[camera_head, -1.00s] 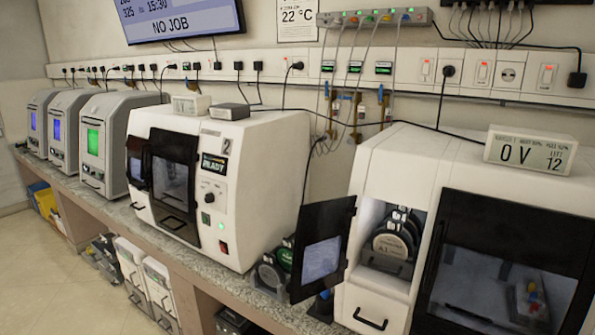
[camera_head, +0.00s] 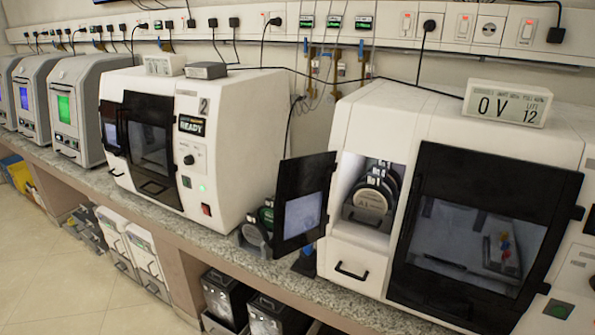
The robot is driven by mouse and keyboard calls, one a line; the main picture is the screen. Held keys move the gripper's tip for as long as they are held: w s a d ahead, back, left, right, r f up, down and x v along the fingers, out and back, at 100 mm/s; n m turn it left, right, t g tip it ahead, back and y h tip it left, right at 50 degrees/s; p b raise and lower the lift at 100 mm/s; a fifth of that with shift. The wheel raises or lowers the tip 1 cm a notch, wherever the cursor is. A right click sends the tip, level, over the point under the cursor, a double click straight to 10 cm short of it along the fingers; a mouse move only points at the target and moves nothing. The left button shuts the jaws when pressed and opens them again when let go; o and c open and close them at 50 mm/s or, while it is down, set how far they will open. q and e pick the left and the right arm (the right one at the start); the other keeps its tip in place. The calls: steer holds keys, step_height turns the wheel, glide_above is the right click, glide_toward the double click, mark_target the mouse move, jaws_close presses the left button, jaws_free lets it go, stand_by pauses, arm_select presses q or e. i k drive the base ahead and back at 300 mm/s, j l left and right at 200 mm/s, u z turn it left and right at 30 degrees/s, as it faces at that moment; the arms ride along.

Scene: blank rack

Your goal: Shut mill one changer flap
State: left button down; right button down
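The white mill at the right (camera_head: 345,255) has a black-framed changer flap (camera_head: 303,203) with a small window. The flap stands open, swung out to the left of its bay. No number is readable on this mill. Neither of my grippers is in view.
Mill 2 (camera_head: 255,130), marked READY, stands to the left. Between the mills, disc holders (camera_head: 258,228) sit on the speckled counter (camera_head: 200,220) behind the flap. A display box (camera_head: 507,103) lies on the right mill. Dark bins (camera_head: 225,295) stand below. Floor at lower left is clear.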

mark_target(299, 177)
steer(key=i+j+z, duration=0.1)
steer(key=z, duration=0.4)
steer(key=i+j+z, duration=0.1)
steer(key=z, duration=0.35)
steer(key=j+z, duration=0.25)
steer(key=z, duration=0.25)
steer(key=i+j+z, duration=0.15)
steer(key=j+z, duration=0.15)
steer(key=j, duration=0.85)
steer(key=j+z, duration=0.35)
steer(key=j, duration=0.75)
